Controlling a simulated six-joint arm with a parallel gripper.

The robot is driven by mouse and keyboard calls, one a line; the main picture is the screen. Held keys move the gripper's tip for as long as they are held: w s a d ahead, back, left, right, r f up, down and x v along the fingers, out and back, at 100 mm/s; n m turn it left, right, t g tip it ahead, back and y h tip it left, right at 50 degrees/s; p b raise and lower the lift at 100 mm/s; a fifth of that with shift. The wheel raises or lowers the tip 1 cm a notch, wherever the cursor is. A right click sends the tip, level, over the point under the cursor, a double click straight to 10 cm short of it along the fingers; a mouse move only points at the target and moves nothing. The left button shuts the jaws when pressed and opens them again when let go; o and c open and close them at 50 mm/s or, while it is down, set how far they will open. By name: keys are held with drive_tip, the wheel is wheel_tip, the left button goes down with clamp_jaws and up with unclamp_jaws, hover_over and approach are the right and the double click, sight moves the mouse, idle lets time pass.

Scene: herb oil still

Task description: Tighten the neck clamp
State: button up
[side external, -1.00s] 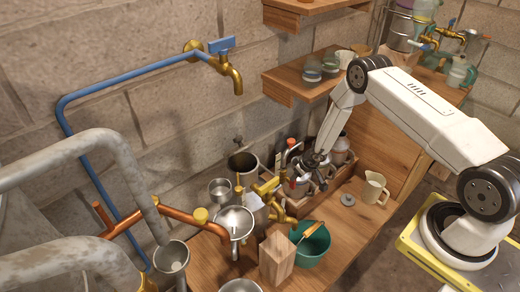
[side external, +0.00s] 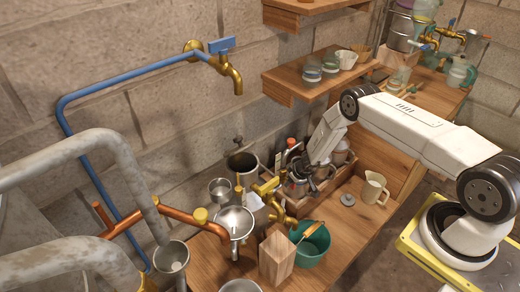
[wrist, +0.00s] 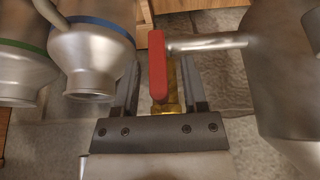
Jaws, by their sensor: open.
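A red lever (wrist: 158,70) on a brass fitting (wrist: 172,100) stands between the two fingers of my gripper (wrist: 160,76) in the wrist view. The fingers are apart, one on each side of the lever, with a gap visible at the right. I cannot tell whether the left finger touches it. I cannot make out which part is the neck clamp. In the side view my gripper (side external: 299,184) is low among the metal vessels on the bench, and its fingertips are hard to make out.
Two metal flasks, one with a blue band (wrist: 95,50) and one with a green band (wrist: 22,60), stand close left. A metal vessel (wrist: 280,80) with a rod is close right. A green bucket (side external: 313,246), wooden block (side external: 277,257) and cream jug (side external: 374,187) stand on the bench.

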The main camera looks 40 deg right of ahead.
drive_tip(key=shift+w+f, duration=0.1)
drive_tip(key=shift+f, duration=0.1)
idle(0.3)
clamp_jaws()
drive_tip(key=shift+d+m+y, duration=0.15)
drive_tip(key=shift+m+y, duration=0.15)
drive_tip(key=shift+y, duration=1.9)
drive_tip(key=shift+d+m+y, duration=0.1)
drive_tip(key=shift+m+y, duration=0.3)
drive_tip(key=shift+y, duration=0.8)
drive_tip(key=shift+m+t+y, duration=0.3)
drive_tip(key=shift+y, duration=0.6)
